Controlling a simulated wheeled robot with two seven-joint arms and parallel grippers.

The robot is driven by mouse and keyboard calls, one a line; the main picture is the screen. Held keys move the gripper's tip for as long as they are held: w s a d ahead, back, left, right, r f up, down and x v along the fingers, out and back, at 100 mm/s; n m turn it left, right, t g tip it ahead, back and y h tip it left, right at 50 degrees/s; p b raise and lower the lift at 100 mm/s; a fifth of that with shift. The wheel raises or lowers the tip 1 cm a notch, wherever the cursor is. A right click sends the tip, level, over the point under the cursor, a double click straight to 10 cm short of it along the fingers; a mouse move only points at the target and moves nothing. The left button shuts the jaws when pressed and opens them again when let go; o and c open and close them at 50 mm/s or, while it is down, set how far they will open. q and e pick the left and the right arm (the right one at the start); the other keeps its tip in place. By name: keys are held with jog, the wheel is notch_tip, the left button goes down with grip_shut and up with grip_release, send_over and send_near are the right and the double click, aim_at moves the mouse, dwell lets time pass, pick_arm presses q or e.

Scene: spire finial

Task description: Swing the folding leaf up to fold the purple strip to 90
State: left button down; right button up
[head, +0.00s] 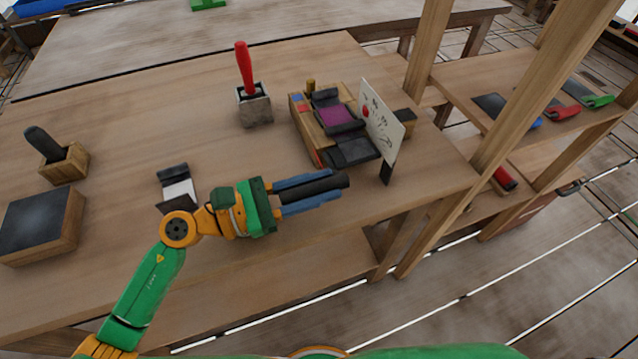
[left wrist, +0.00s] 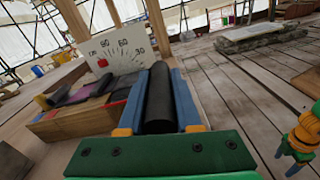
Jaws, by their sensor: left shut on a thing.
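The folding brake is a wooden block (head: 308,140) with dark plates, on the workbench. The purple strip (head: 335,116) lies on it, its left end under a dark bar (head: 325,97). It also shows in the left wrist view (left wrist: 83,94). The dark folding leaf (head: 352,150) looks about level beside the strip. A white angle dial (head: 380,117) with a red marker (left wrist: 102,63) stands behind. My left gripper (head: 314,189) is shut on a black cylindrical handle (left wrist: 159,98), in front of the brake. I cannot tell whether the handle joins the leaf.
A red-handled tool in a grey block (head: 254,108) stands left of the brake. A dark-and-white piece (head: 177,187) lies near my left arm. A wooden box (head: 64,160) and a dark-topped block (head: 42,224) are at far left. Wooden posts (head: 540,90) rise at right.

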pick_arm(q)
jog(key=shift+r, duration=0.1)
dwell(0.7)
jog(key=shift+w+a+r+n+p, duration=0.1)
jog(key=shift+w+r+n+p, duration=0.1)
jog(key=shift+r+n+p, duration=0.3)
jog(key=shift+w+r+n+p, duration=0.15)
jog(key=shift+r+n+p, duration=0.25)
jog(key=shift+r+p, duration=0.2)
jog(key=w+a+r+n+p, duration=0.1)
jog(key=w+a+r+n, duration=0.1)
jog(key=w+n, duration=0.4)
jog(key=w+a+r+n, duration=0.2)
jog(key=w+n, duration=0.4)
jog(key=n, duration=0.4)
jog(key=shift+r+p, duration=0.35)
jog(key=shift+r, duration=0.25)
jog(key=shift+w+n, duration=0.15)
jog(key=shift+n, duration=0.15)
